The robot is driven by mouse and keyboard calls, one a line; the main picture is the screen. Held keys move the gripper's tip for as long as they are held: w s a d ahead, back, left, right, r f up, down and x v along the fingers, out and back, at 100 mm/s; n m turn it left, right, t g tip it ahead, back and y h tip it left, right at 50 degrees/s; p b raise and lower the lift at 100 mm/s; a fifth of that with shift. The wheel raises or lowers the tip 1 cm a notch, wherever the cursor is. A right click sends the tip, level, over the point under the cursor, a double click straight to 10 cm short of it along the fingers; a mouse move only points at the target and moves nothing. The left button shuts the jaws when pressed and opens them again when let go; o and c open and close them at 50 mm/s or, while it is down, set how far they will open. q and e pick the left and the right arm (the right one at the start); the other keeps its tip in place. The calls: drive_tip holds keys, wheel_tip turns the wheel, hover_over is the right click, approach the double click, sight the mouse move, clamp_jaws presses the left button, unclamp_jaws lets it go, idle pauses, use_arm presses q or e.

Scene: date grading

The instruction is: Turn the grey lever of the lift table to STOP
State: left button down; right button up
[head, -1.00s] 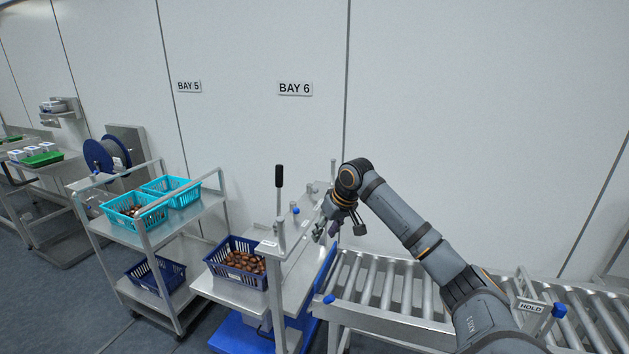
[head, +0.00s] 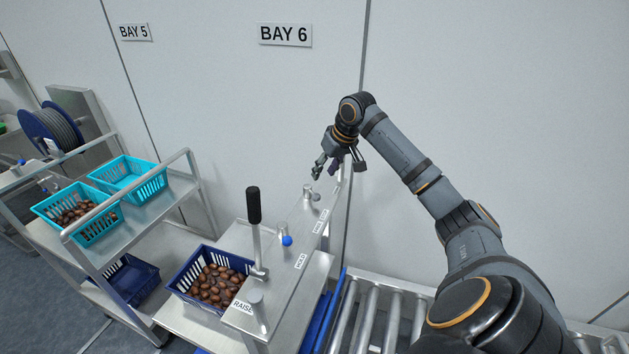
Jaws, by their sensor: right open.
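The lift table's slanted metal panel (head: 282,285) runs from lower left to upper right in the head view. A short lever with a grey knob (head: 315,196) sits near its far end, by small labels too small to read, so I cannot tell which one says STOP. A blue-knobbed lever (head: 287,240) sits nearer on the same panel. My right gripper (head: 338,168) is open and empty, fingers pointing down, just above and beyond the grey knob. It appears apart from it. My left gripper is not in view.
A tall black-handled lever (head: 254,205) stands upright left of the panel, near a RAISE label (head: 243,307). A dark blue crate of dates (head: 192,265) sits beside it. A cart with turquoise baskets (head: 128,183) is at left. A roller conveyor (head: 370,317) lies right.

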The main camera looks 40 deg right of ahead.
sight(313, 193)
drive_tip(key=p+x, duration=0.2)
drive_tip(key=x, duration=0.7)
drive_tip(key=shift+f, duration=0.2)
drive_tip(key=shift+w+a+f, duration=0.1)
drive_tip(key=shift+f, duration=0.35)
drive_tip(key=c, duration=0.8)
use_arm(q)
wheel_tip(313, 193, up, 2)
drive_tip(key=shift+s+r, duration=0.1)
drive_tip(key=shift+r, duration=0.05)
use_arm(e)
drive_tip(key=shift+w, duration=0.1)
clamp_jaws()
drive_tip(key=shift+f, duration=0.2)
